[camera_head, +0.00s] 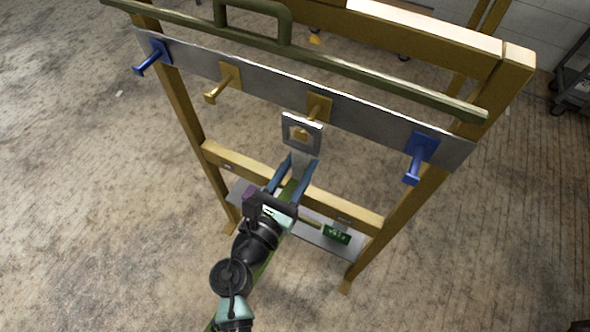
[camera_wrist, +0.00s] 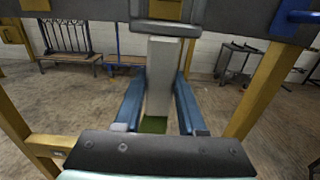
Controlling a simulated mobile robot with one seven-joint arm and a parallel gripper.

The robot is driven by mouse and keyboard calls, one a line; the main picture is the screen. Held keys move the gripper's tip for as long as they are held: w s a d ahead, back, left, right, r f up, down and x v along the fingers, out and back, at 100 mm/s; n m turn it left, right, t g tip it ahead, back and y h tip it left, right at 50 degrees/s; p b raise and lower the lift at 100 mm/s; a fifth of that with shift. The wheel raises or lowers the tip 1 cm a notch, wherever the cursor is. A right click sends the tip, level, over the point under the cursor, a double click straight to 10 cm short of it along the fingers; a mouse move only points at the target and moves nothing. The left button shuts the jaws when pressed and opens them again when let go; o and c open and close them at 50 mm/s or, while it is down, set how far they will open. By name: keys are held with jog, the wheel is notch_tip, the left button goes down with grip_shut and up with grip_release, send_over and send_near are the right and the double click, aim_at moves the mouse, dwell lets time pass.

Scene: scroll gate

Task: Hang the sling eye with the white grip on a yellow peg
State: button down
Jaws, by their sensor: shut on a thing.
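The sling eye (camera_head: 302,121) is a squarish grey metal frame with a pale white grip (camera_head: 303,163) below it. My gripper (camera_head: 297,165) is shut on this grip, its blue fingers on either side; the wrist view shows the grip (camera_wrist: 160,75) upright between them. The eye is at the right-hand yellow peg (camera_head: 318,105), and yellow shows through its opening. I cannot tell whether the peg passes through the eye or sits behind it. The other yellow peg (camera_head: 215,91) is bare, to the left. A green strap (camera_wrist: 152,125) shows below the grip.
A grey rail (camera_head: 270,92) carries the pegs, with a bare blue peg at the left (camera_head: 150,58) and another at the right (camera_head: 418,160). A green handrail (camera_head: 370,75) runs above. Yellow posts and a low crossbeam (camera_head: 345,208) frame the gate. Floor around is open.

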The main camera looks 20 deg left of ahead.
jog(key=shift+w, duration=1.1)
jog(key=shift+w+f+b, duration=0.55)
jog(key=shift+w+b, duration=0.1)
jog(key=shift+w, duration=0.15)
jog(key=shift+c, duration=0.8)
grip_release()
jog(key=shift+f, duration=0.1)
